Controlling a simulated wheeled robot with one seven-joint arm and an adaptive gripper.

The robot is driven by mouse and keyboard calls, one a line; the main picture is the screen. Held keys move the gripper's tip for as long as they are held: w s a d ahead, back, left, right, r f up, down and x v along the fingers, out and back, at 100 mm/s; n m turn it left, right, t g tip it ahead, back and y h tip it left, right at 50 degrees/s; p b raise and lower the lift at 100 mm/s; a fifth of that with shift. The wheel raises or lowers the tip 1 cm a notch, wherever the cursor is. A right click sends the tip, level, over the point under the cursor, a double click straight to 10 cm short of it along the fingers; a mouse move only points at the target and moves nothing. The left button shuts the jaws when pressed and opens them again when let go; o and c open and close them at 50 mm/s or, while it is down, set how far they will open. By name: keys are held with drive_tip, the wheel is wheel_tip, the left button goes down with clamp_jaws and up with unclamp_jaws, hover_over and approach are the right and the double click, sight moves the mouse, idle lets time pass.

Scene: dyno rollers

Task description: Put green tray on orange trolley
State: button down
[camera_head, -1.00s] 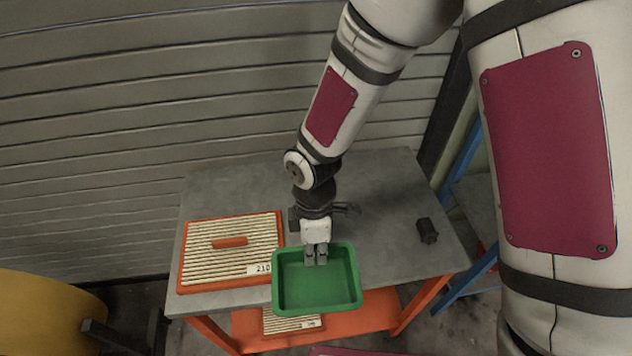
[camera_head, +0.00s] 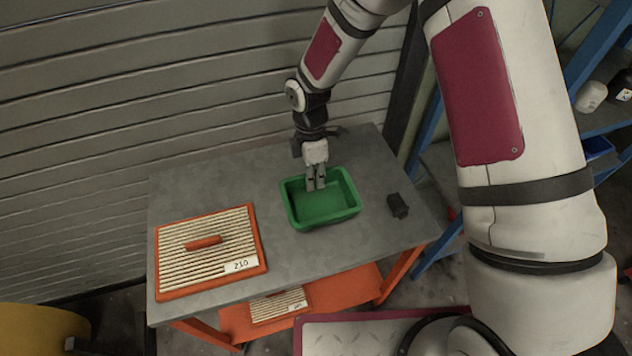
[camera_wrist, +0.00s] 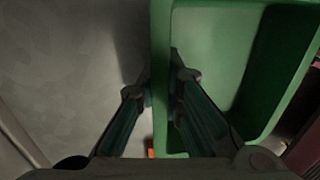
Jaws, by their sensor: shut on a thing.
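The green tray (camera_head: 328,222) is level over the grey top of the orange trolley (camera_head: 258,172), right of its middle. I cannot tell whether its bottom touches the top. My gripper (camera_head: 316,182) comes down from above and is shut on the tray's rear wall. In the wrist view the fingers (camera_wrist: 160,95) straddle the tray's rim (camera_wrist: 161,50), with grey surface to the left and the tray's inside to the right. The tray looks empty.
An orange-framed slatted panel (camera_head: 190,262) with a handle lies on the trolley top at left. A small black object (camera_head: 398,206) sits right of the tray. Another slatted panel (camera_head: 278,305) is on the orange lower shelf (camera_head: 340,290). A blue rack (camera_head: 590,75) stands at right.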

drive_tip(key=shift+w+d, duration=0.25)
drive_tip(key=shift+w, duration=0.3)
drive_tip(key=shift+w+d+f+p, duration=0.15)
drive_tip(key=shift+f+p, duration=0.4)
drive_tip(key=shift+f, duration=1.3)
drive_tip(key=c, duration=1.7)
unclamp_jaws()
drive_tip(key=shift+f, duration=0.1)
wheel_tip(320, 180, up, 12)
drive_tip(key=w+b, duration=0.1)
drive_tip(key=b, duration=0.1)
drive_tip(key=shift+w+a+r, duration=0.2)
drive_tip(key=shift+w+a, duration=0.05)
drive_tip(key=shift+w, duration=0.1)
